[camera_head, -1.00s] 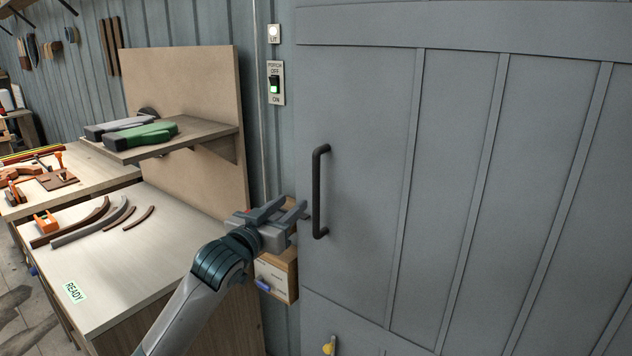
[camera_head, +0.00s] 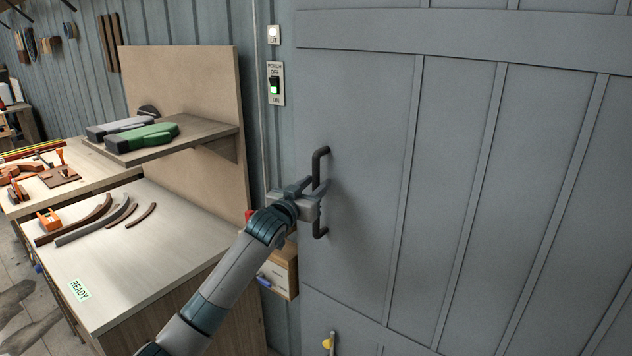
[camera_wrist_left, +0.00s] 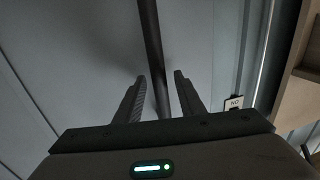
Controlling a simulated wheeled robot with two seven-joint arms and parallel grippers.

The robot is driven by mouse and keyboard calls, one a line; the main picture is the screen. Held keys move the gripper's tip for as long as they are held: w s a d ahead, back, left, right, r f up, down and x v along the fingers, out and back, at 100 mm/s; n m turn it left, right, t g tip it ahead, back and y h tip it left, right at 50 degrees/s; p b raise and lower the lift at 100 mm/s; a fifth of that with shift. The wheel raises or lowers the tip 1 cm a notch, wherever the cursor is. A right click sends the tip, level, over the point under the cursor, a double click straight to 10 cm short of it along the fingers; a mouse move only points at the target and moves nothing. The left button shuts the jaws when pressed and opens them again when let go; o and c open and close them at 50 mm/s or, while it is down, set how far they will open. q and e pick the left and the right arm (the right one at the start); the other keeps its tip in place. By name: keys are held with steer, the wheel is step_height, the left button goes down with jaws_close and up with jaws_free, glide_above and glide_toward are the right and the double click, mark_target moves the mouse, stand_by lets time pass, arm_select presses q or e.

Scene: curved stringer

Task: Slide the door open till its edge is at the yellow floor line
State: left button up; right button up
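The grey door (camera_head: 455,170) with vertical battens fills the right of the head view. Its dark upright handle (camera_head: 318,165) is near the door's left edge. My left gripper (camera_head: 316,188) is at the middle of the handle. In the left wrist view the handle bar (camera_wrist_left: 151,45) runs between the two fingers of the left gripper (camera_wrist_left: 161,77). The fingers are open, with a gap visible on each side of the bar. The yellow floor line does not show. My right gripper is not in view.
A workbench (camera_head: 150,255) with curved wooden strips and a READY label stands left of the door. A switch plate (camera_head: 275,84) is on the wall beside the door. A small wooden box (camera_head: 281,272) sits below my gripper.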

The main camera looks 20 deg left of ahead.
arm_select(q)
steer(key=shift+w+d, duration=0.1)
steer(key=shift+w, duration=0.35)
steer(key=shift+c, duration=0.6)
jaws_close()
steer(key=shift+d, duration=0.1)
